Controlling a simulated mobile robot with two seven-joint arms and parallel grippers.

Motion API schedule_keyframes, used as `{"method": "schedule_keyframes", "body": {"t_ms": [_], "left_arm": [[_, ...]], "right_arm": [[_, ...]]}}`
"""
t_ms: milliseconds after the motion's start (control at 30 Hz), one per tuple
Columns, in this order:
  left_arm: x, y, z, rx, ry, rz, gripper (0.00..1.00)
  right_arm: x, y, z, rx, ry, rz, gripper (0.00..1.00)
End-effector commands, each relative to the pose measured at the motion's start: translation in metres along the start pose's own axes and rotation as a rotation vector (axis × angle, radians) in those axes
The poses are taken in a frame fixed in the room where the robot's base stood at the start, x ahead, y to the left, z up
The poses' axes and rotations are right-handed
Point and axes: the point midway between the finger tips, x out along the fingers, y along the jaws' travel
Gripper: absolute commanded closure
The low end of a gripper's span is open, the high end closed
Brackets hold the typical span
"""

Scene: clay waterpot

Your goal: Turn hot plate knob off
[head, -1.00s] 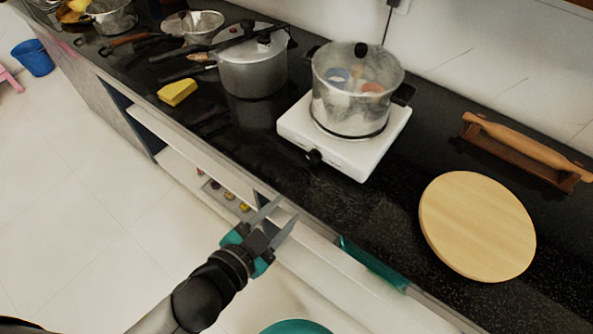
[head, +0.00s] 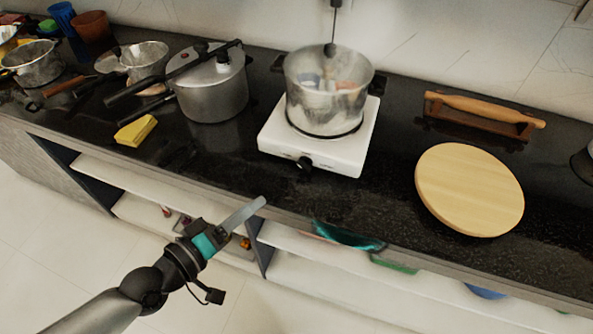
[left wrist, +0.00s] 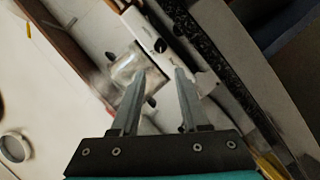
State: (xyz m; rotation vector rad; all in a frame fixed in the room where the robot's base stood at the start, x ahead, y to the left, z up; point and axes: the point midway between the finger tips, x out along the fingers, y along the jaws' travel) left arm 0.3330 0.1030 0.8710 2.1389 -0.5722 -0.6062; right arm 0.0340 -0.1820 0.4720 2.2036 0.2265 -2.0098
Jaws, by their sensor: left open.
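The white hot plate (head: 340,152) stands on the black counter, with its black knob (head: 304,163) on the front face. That view is blurred; a black knob (left wrist: 160,45) on a white surface shows beyond the fingertips. My right gripper is not in view.
A round wooden board (head: 470,190) and a rolling pin (head: 485,107) lie to the right. A pressure cooker (head: 212,95) and a yellow sponge (head: 136,130) are to the left. The counter's front edge and open shelves lie close to my gripper. The counter before the hot plate is clear.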

Motion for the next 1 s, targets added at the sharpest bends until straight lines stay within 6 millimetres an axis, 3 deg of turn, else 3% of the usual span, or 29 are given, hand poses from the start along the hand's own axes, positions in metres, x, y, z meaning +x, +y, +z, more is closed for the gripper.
{"method": "schedule_keyframes", "body": {"t_ms": [267,800,1000], "left_arm": [[0.021,-0.001,-0.003,-0.017,0.008,0.001,0.55],[0.116,-0.001,-0.002,-0.015,0.006,0.001,0.55],[0.142,-0.001,-0.001,-0.014,0.004,-0.001,0.55]], "right_arm": [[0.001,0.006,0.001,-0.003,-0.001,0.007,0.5],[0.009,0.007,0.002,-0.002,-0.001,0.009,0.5],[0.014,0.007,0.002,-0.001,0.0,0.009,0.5]]}}
